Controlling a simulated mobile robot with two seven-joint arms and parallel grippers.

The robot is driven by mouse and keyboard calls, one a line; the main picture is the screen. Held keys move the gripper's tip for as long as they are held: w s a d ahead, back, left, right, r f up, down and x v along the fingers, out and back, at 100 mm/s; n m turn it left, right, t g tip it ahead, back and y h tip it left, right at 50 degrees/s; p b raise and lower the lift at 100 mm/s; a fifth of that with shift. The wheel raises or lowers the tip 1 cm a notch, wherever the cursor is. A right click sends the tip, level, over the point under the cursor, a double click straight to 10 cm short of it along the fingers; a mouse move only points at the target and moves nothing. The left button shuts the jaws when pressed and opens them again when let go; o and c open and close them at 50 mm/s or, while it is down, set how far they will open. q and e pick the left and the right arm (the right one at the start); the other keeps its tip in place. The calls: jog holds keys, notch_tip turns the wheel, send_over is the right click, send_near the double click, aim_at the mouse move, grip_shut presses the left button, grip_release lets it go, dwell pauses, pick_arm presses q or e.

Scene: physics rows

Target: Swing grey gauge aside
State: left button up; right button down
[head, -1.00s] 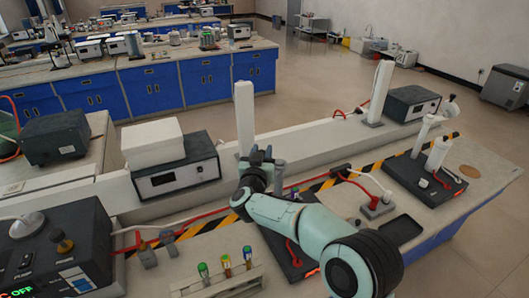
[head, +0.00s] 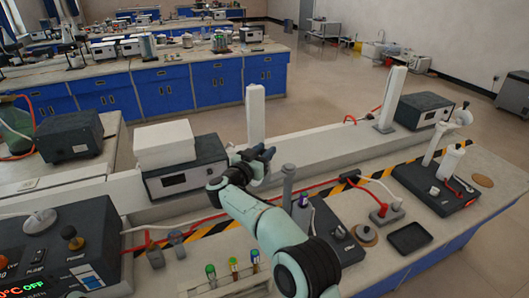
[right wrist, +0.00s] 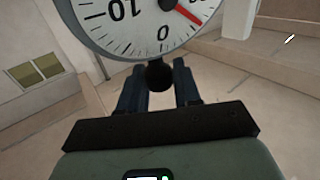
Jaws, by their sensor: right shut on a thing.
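In the right wrist view a round gauge (right wrist: 130,28) with a grey rim, a white dial, black marks and a red mark fills the top middle, its numbers upside down. A dark round knob (right wrist: 158,77) sits just below its rim. My right gripper (right wrist: 158,72) is shut on this knob, one dark finger on each side. In the head view my right gripper (head: 253,156) is in front of the foot of a white post (head: 256,112); the gauge cannot be made out there. My left gripper is not in view.
A dark box with a white block (head: 165,145) on top stands left of the gripper. A dark unit with a lit display (head: 65,250) is at the lower left. Small coloured-cap vials (head: 233,266) stand in front. A black tray (head: 408,238) lies at the right.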

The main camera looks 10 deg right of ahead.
jog(key=shift+r, duration=0.1)
jog(key=c, duration=0.9)
grip_release()
jog(key=shift+w, duration=0.1)
jog(key=shift+a, duration=0.1)
jog(key=shift+s+a, duration=0.2)
jog(key=shift+s, duration=0.05)
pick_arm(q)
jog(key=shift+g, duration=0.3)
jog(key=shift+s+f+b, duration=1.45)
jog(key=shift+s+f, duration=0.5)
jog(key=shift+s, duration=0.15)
pick_arm(e)
jog(key=shift+v, duration=6.35)
